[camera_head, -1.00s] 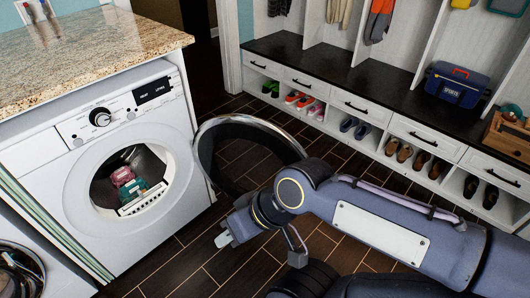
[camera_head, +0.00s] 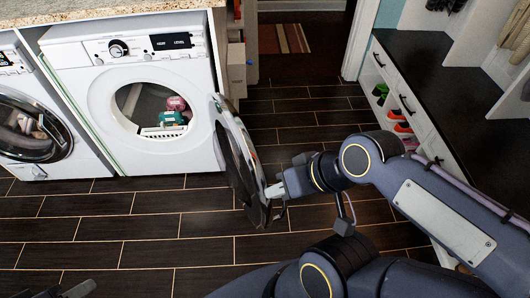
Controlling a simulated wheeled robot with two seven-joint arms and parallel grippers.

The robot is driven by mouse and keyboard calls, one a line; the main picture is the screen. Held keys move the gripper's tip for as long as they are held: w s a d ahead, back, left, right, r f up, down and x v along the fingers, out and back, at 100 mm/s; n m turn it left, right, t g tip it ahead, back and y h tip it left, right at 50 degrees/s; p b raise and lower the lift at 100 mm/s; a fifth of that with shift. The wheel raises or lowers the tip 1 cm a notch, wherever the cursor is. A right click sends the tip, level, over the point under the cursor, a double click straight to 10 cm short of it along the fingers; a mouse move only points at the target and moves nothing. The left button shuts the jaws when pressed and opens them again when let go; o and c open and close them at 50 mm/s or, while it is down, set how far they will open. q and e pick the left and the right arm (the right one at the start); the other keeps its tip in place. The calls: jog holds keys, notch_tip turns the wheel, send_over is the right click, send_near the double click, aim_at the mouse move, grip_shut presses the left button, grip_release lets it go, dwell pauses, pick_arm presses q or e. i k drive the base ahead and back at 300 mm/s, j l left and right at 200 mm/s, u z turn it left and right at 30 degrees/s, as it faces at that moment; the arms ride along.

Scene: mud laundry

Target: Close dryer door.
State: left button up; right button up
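The dryer (camera_head: 155,95) is the white front-loading machine at the upper left, with a knob and a dark display. Its round opening is uncovered, and pink and teal items (camera_head: 174,112) show inside. The dryer door (camera_head: 238,160), a dark round panel with a silver rim, stands open, swung out from the right side of the opening and seen nearly edge-on. My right gripper (camera_head: 275,191) is at the door's right-hand, outer face, overlapping its rim in the picture. I cannot tell whether it touches or how far its fingers are apart. A small part of my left gripper (camera_head: 80,289) shows at the bottom left.
A second front-loading machine (camera_head: 32,125) stands left of the dryer, its round door shut. The dark tiled floor (camera_head: 130,230) in front is clear. A bench with shoe cubbies (camera_head: 415,125) runs along the right. A striped rug (camera_head: 283,38) lies beyond the doorway.

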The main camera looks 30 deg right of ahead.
aim_at(224, 119)
jog(key=l+u, duration=0.15)
jog(key=l, duration=0.35)
jog(key=l+u, duration=0.1)
jog(key=l, duration=0.4)
jog(key=k+l+u, duration=0.15)
jog(key=l, duration=0.3)
jog(key=l+u, duration=0.15)
jog(key=l, duration=0.95)
jog(key=i+z, duration=0.2)
